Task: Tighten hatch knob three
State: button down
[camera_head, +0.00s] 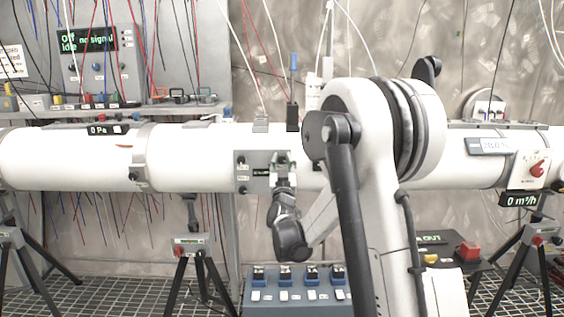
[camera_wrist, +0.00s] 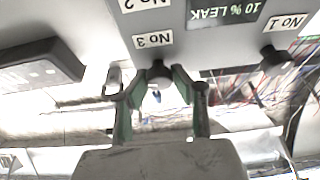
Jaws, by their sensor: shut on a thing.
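The hatch plate (camera_head: 243,180) is a grey panel on the white pipe in the head view, and it fills the top of the wrist view (camera_wrist: 215,50). Knob three (camera_wrist: 158,72) is a dark knob beside the upside-down "No 3" label. My gripper (camera_wrist: 157,82) has its green-padded fingers on either side of this knob and is shut on it. In the head view my gripper (camera_head: 284,163) is at the plate's right part and hides that corner. Knob one (camera_wrist: 274,58) is dark and free, to the right in the wrist view. A "No 2" label (camera_wrist: 146,4) shows at the top edge.
A small display (camera_wrist: 224,12) on the plate reads "10 % LEAK". A dark box-like part (camera_wrist: 40,66) is left of the fingers in the wrist view. A blue-grey switch box (camera_head: 297,294) sits below the pipe. Tripods (camera_head: 190,250) stand below the pipe.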

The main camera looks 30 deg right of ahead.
jog(key=m+g+h, duration=0.1)
jog(key=m, duration=0.2)
jog(key=m+g+h, duration=0.1)
jog(key=m, duration=0.2)
jog(key=shift+m+h, duration=0.3)
jog(key=shift+h, duration=0.1)
jog(key=m+g, duration=0.1)
jog(key=m, duration=0.1)
jog(key=m+g+h, duration=0.1)
jog(key=m, duration=0.2)
jog(key=shift+h, duration=0.3)
jog(key=m+g, duration=0.1)
jog(key=m, duration=0.1)
jog(key=m+g+p, duration=0.1)
jog(key=m, duration=0.2)
jog(key=shift+g, duration=0.4)
jog(key=shift+d+f+m+g+p, duration=0.1)
jog(key=shift+m+g+p, duration=0.5)
jog(key=shift+m, duration=1.2)
jog(key=c, duration=1.4)
grip_release()
